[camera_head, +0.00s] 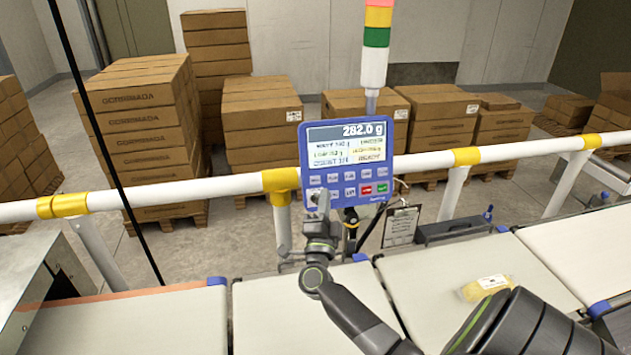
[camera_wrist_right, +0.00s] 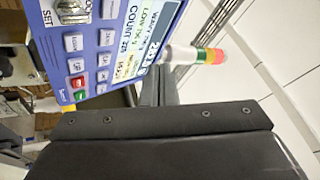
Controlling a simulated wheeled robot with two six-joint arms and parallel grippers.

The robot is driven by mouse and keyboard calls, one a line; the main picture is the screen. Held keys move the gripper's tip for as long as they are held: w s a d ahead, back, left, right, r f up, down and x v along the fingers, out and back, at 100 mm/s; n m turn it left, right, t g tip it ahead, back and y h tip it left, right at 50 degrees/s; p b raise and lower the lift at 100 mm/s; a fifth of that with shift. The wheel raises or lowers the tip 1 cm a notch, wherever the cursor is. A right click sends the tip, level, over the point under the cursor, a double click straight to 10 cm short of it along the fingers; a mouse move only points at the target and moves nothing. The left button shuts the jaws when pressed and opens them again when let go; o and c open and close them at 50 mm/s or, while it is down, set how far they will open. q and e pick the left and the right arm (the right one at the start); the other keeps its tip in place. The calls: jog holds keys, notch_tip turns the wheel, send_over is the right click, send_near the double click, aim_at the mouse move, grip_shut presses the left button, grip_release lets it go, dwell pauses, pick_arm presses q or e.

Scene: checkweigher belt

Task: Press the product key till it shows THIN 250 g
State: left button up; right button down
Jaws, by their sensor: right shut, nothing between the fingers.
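The blue checkweigher terminal (camera_head: 345,160) faces me on its post, with a lit screen (camera_head: 348,142) above two rows of keys. The top line reads 282.0 g; the product name in the smaller lines is too blurred to read surely. The bottom right of the screen seems to say READY. My right gripper (camera_head: 319,201) is shut and empty, its tip in front of the lower left keys; contact cannot be told. My left gripper is not in view.
A white rail with yellow clamps (camera_head: 281,180) runs behind the terminal. A signal tower (camera_head: 375,55) rises beside it. A clipboard (camera_head: 401,226) hangs to the right. A yellow pack (camera_head: 486,288) lies on the pale belt (camera_head: 445,262). Carton stacks (camera_head: 145,140) stand behind the rail.

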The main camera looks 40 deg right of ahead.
aim_at(315, 180)
jog(key=shift+w+d+f+b, duration=0.4)
jog(key=shift+w+d+b, duration=0.25)
jog(key=shift+w+b, duration=0.45)
jog(key=shift+w+d+f+b, duration=0.45)
jog(key=shift+w+d+b, duration=0.35)
jog(key=shift+w, duration=0.55)
jog(key=shift+w+d+f+b, duration=0.4)
jog(key=shift+w+d+b, duration=0.15)
jog(key=shift+w+b, duration=0.55)
jog(key=shift+w, duration=0.1)
jog(key=shift+w+d+f, duration=0.1)
jog(key=shift+w+d, duration=0.1)
jog(key=shift+w, duration=0.15)
jog(key=shift+w+d, duration=0.2)
jog(key=shift+w, duration=0.15)
jog(key=shift+s, duration=0.1)
jog(key=shift+s+a+r+p, duration=0.2)
jog(key=shift+s+a+p, duration=0.1)
jog(key=shift+s+p, duration=0.25)
jog(key=shift+s+a, duration=0.1)
